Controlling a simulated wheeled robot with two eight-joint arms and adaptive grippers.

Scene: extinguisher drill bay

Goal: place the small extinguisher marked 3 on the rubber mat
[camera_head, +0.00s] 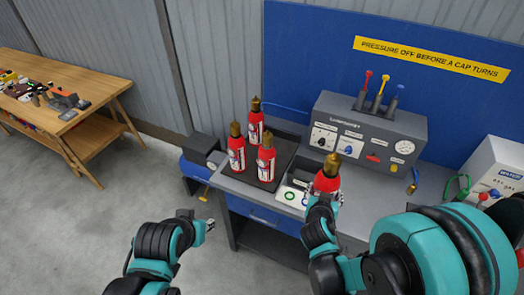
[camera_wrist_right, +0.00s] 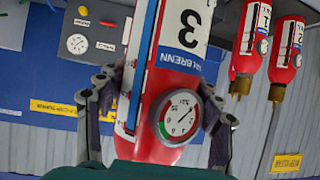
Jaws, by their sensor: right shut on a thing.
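The small extinguisher marked 3 (camera_wrist_right: 180,60) is red with a white label and a round gauge, and fills the middle of the right wrist view. My right gripper (camera_wrist_right: 155,110) is shut on it, a finger on each side. In the head view the held extinguisher (camera_head: 328,179) is over the bench, right of the dark mat (camera_head: 286,155), its brass top up and its lower part hidden by my gripper. Three similar extinguishers (camera_head: 237,150) stand on the mat. My left gripper (camera_head: 209,226) is off the bench, low left of the mat; its finger gap is unclear.
A grey control box (camera_head: 370,135) with levers stands behind the held extinguisher. A light tray (camera_head: 291,194) with green rings lies right of the mat. A white box (camera_head: 497,170) is at the right. A wooden table (camera_head: 100,80) stands far left.

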